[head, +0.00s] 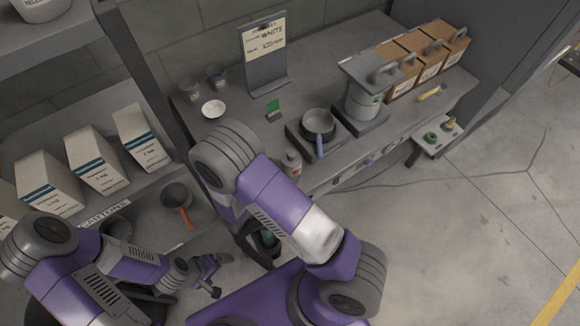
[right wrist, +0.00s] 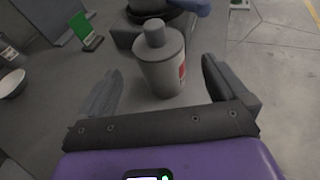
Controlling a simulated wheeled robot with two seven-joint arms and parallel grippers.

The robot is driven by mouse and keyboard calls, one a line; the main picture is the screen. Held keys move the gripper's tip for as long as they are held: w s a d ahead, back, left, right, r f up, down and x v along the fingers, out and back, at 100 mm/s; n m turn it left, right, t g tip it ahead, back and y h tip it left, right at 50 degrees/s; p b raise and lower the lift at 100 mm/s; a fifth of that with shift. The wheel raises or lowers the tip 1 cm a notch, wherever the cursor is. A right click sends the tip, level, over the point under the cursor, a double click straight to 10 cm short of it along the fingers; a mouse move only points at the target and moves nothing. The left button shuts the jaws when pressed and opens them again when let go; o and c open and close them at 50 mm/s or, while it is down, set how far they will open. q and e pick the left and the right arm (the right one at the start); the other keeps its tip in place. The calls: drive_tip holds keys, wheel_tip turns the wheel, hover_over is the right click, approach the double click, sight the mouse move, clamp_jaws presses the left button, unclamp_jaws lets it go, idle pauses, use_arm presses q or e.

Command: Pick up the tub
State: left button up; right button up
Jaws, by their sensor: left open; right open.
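A pale grey-white container with a narrower cap and a red label patch stands upright on the counter (head: 330,58). In the right wrist view this capped container (right wrist: 163,66) is ahead of and between the fingertips of my right gripper (right wrist: 160,80), which is open and holds nothing. In the head view the capped container (head: 291,163) is at the counter's front edge, beside my right arm, which hides that gripper. My left gripper (head: 214,276) is open and empty at lower left.
A pan (head: 318,124) with a blue handle sits on a burner just behind the capped container. A green card (head: 273,108), white bowl (head: 213,108) and sign stand (head: 265,55) are further back. Cartons (head: 92,158) fill the left shelf.

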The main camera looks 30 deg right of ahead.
sight(291, 161)
drive_tip(key=x, duration=0.6)
drive_tip(key=shift+w+d, duration=0.15)
drive_tip(key=shift+d, duration=0.1)
drive_tip(key=shift+c, duration=0.2)
drive_tip(key=c, duration=0.8)
